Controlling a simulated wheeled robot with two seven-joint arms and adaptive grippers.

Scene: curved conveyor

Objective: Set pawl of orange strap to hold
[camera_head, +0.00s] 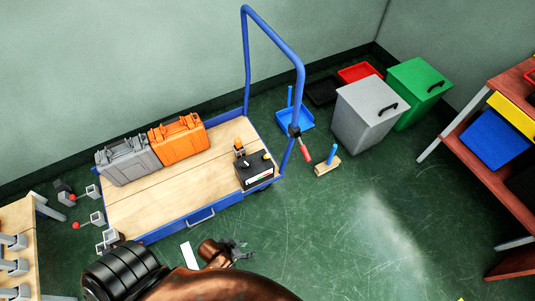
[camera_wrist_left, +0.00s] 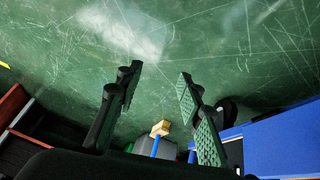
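No orange strap or pawl is clearly made out in either view. A small orange and dark part (camera_head: 239,148) sits at the back of a black box (camera_head: 257,172) on the cart, too small to identify. My left gripper (camera_head: 240,249) is over the floor, just in front of the cart's near edge and apart from it. In the left wrist view the left gripper (camera_wrist_left: 161,72) has its two fingers spread, with only green floor between the tips. My right gripper is not in view.
The blue cart (camera_head: 173,232) carries a grey case (camera_head: 127,162) and an orange case (camera_head: 180,140). A wooden block with a blue upright (camera_head: 327,166) stands right of the cart. Grey (camera_head: 366,118) and green (camera_head: 412,98) bins stand behind. The right floor is clear.

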